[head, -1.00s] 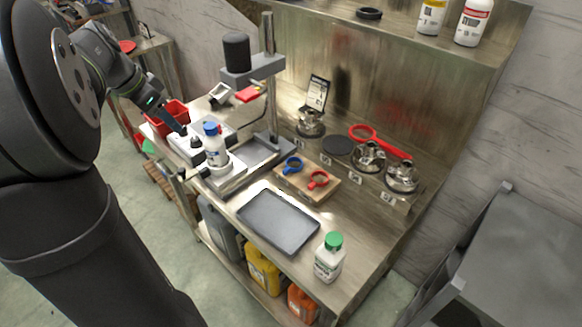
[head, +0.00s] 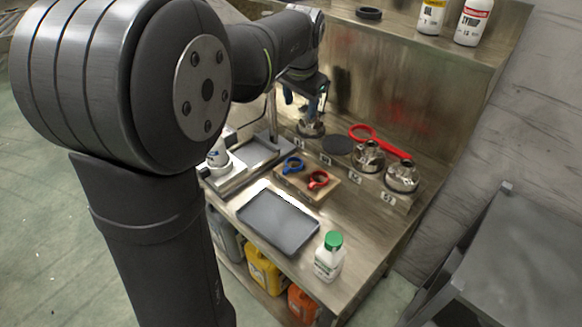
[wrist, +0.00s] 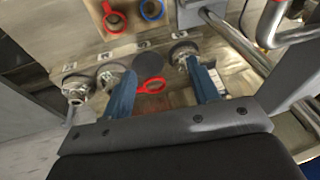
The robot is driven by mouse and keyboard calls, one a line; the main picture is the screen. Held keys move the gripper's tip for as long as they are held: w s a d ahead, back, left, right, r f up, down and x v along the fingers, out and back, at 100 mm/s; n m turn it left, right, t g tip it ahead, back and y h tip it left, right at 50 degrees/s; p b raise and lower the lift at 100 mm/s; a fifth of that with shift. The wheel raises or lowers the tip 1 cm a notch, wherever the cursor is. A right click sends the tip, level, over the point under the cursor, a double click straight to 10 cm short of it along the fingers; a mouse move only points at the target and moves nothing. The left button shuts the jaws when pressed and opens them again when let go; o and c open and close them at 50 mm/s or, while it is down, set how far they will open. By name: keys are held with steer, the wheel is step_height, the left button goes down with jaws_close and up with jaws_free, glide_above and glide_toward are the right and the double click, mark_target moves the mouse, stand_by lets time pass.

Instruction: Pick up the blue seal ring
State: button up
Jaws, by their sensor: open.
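The blue seal ring (head: 293,164) lies on a small wooden board (head: 304,196) on the steel bench, beside a red seal ring (head: 318,180). In the wrist view the blue ring (wrist: 152,10) is at the top edge, partly cut off, with the red ring (wrist: 115,22) to its left. My gripper (head: 304,108) is up behind the board, near the bench's back wall. Its two blue fingers (wrist: 165,82) are spread apart with nothing between them, and the blue ring is beyond their tips.
A grey tray (head: 278,222) and a green-capped bottle (head: 329,258) are in front. A post rises behind my arm.

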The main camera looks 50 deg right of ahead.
mark_target(288, 168)
steer(key=w+f+y, duration=0.1)
steer(key=f, duration=0.6)
steer(key=w+f+g, duration=0.1)
steer(key=f, duration=0.6)
steer(key=w+a+f+g+y, duration=0.1)
steer(key=f, duration=0.7)
steer(key=shift+w+y, duration=0.2)
steer(key=shift+y, duration=0.1)
jaws_close()
